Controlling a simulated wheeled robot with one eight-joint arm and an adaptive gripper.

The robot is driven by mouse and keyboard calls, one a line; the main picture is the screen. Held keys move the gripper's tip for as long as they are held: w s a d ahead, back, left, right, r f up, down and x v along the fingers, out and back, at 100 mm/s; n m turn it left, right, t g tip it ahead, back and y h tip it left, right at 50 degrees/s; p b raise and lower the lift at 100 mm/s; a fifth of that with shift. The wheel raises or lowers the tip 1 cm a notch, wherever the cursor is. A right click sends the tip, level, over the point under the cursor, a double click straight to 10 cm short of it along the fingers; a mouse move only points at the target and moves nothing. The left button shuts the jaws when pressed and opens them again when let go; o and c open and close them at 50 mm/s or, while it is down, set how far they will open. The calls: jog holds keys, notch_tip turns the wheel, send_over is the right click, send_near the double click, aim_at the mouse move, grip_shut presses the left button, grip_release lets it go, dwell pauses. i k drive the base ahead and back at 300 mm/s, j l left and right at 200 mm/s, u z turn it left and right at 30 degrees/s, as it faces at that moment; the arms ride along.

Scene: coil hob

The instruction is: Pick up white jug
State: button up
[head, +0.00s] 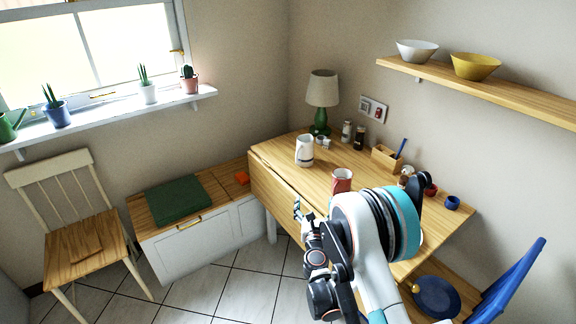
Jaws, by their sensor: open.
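The white jug (304,151) stands upright on the wooden drop-leaf table (283,164), near the table's left edge. It has a dark mark low on its front. My gripper (298,208) is in front of the table's left side, nearer to me than the jug and apart from it. The gripper is open and small in this view, and nothing shows between its fingers. My arm hides part of the table's front.
A red mug (342,180) stands right of and nearer than the jug. Behind are a green lamp (321,100), jars (346,132) and a wooden box (386,158). A blue chair (508,284) is at right. A bench (194,220) and cream chair (72,220) stand left; tiled floor lies between.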

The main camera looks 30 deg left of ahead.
aim_at(304, 155)
jog(key=u, duration=1.05)
